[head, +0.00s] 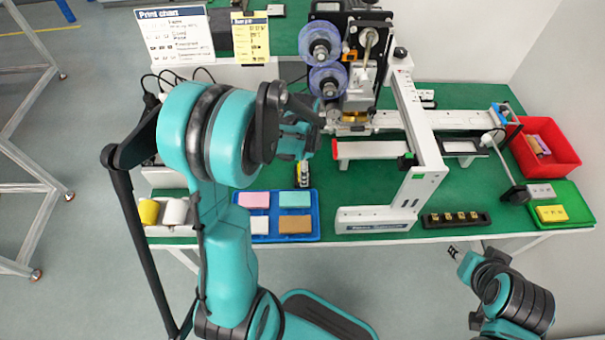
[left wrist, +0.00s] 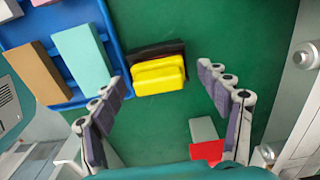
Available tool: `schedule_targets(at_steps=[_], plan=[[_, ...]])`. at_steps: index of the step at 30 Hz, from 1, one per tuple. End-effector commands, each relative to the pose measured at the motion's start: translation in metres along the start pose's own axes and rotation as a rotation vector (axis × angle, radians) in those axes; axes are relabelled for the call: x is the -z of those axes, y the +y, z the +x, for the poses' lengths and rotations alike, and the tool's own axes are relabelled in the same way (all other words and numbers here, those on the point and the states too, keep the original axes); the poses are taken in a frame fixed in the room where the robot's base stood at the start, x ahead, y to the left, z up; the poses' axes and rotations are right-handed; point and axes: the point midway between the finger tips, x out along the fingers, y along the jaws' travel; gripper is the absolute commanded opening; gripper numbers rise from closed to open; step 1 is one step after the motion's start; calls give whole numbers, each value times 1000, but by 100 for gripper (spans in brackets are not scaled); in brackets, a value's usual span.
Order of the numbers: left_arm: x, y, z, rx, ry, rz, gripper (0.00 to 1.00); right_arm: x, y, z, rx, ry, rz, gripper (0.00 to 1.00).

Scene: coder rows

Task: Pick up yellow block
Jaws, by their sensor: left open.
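A yellow block (left wrist: 159,75) lies on the green table top beside a dark brown piece (left wrist: 150,50), touching it or nearly so. In the head view the yellow block (head: 303,175) shows just beyond the blue tray, partly hidden by my arm. My left gripper (head: 298,140) is over it, pointing down. In the left wrist view my left gripper (left wrist: 165,88) is open and empty, with the block between and a little beyond its two fingers. My right gripper (head: 453,251) is off the table's front edge at lower right; its jaw state is too small to judge.
The blue tray (head: 317,223) with several coloured blocks lies close by. A white gantry frame (head: 412,190) and printer-like machine (head: 345,60) stand to the right and behind. A red bin (head: 565,165) and green tray (head: 578,205) with yellow and grey pieces are far right.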

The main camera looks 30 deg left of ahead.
Motion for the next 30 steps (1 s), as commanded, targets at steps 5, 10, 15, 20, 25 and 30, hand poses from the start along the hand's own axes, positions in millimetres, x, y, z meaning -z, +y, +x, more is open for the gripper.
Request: schedule_targets(at_steps=[5, 10, 15, 20, 25, 30], plan=[[0, 0, -1, 0, 0, 0, 76, 1, 0, -1, 0, 0, 0, 40], [0, 0, -1, 0, 0, 0, 31, 1, 0, -1, 0, 0, 0, 40], [0, 0, -1, 0, 0, 0, 22, 1, 0, -1, 0, 0, 0, 40], [0, 0, -2, 0, 0, -1, 22, 1, 0, -1, 0, 0, 0, 40], [0, 0, -10, 0, 0, -1, 22, 4, 0, -5, 0, 0, 0, 40], [0, 0, -34, 0, 0, 0, 22, 11, 0, -16, 0, 0, 0, 40]])
